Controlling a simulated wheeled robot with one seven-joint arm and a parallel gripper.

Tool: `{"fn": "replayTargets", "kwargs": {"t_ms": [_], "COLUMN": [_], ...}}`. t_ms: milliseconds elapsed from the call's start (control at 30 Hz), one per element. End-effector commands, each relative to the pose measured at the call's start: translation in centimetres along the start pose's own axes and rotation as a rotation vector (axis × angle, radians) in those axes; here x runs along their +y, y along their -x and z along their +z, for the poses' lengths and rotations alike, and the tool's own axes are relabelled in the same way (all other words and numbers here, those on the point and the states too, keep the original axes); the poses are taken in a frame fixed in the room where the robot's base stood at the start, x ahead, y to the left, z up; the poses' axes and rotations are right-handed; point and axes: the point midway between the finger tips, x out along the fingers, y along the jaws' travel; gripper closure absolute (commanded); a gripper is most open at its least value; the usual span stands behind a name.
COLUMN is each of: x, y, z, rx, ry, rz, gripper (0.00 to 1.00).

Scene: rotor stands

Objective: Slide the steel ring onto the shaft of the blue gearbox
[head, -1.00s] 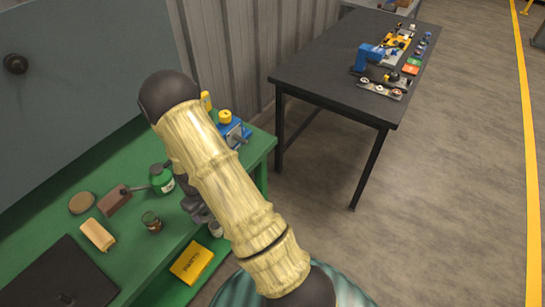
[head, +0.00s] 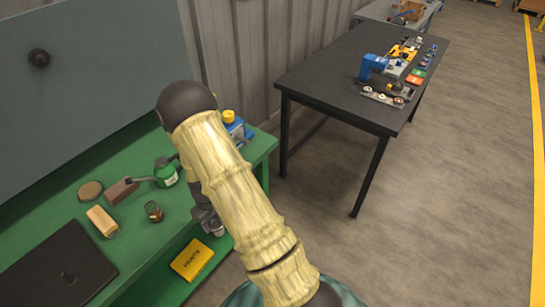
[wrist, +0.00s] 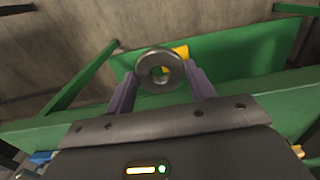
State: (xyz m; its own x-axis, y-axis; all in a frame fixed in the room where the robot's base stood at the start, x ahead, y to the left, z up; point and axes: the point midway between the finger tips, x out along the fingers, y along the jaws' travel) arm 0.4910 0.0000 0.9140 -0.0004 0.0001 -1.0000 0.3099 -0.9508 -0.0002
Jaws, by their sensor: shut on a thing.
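My gripper (wrist: 162,70) is shut on the steel ring (wrist: 143,70), a thick grey ring held between the two fingertips in the wrist view. Its hole faces the camera. In the head view my gripper (head: 208,219) hangs by the front edge of the green bench, mostly behind my arm; the ring cannot be made out there. A blue unit (head: 239,130) that looks like the gearbox stands at the bench's right end, partly hidden by my arm, with a yellow part on top. Its shaft is not clear. The ring is apart from it.
A yellow booklet (head: 191,260) lies lower down. A black table (head: 325,85) with parts stands beyond a floor gap.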

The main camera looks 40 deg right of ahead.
Motion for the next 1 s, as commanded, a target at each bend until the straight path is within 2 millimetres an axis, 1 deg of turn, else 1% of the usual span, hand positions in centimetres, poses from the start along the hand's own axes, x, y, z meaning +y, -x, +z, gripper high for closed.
{"fn": "replayTargets", "kwargs": {"t_ms": [67,167,600,833,1000], "x": [0.0,0.0,-0.1,-0.2,0.2], "y": [0.0,-0.2,-1.6,-1.6,-1.6], "z": [0.0,0.0,-0.1,-0.2,-0.1], "rx": [0.000,0.000,0.001,0.001,0.001], "ry": [0.001,-0.043,-0.298,-0.311,-0.318], "rz": [0.000,0.000,0.000,0.000,0.000], "gripper": [0.66,0.66,0.66,0.66,0.66]}}
